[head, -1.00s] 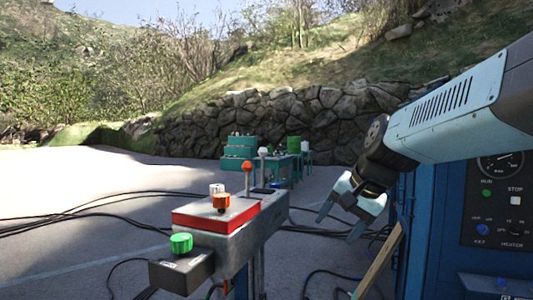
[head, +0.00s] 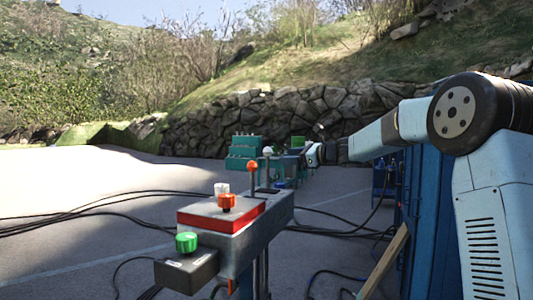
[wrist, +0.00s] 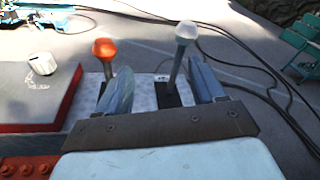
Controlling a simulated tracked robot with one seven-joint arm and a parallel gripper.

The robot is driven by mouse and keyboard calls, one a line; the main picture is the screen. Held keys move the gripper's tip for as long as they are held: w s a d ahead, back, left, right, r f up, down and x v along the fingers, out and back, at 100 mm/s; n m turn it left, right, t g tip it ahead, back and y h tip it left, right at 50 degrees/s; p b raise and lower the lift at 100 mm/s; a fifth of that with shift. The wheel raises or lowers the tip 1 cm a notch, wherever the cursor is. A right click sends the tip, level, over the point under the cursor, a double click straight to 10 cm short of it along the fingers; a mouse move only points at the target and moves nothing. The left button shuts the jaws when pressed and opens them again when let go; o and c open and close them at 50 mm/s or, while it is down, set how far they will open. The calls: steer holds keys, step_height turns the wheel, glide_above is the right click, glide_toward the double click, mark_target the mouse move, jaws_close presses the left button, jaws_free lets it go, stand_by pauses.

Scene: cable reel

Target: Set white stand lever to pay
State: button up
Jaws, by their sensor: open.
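The white lever (head: 267,151) stands at the far end of the grey stand (head: 270,215). In the wrist view its pale ball knob (wrist: 186,30) tops a thin shaft rising from a dark slot. My gripper (head: 309,155) is just right of the lever knob in the head view. In the wrist view my gripper (wrist: 158,68) is open, and the white lever's shaft appears between its fingers, nearer the right one. I cannot tell whether they touch. The orange lever (wrist: 105,48) stands left of the left finger. The lever markings are not readable.
A green knob (head: 187,242) sits in front. A blue cabinet (head: 430,215) is at the right. Black cables (head: 100,201) cross the ground.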

mark_target(264, 151)
steer(key=w+a, duration=0.3)
steer(key=w+a+m, duration=0.1)
steer(key=w+a, duration=0.3)
steer(key=w+a+m, duration=0.1)
steer(key=w+a, duration=0.2)
steer(key=shift+w+a+r+t+y, duration=0.25)
steer(key=shift+w+r+t+y, duration=0.05)
steer(key=shift+r+t+y, duration=0.1)
steer(key=shift+c, duration=0.5)
jaws_close()
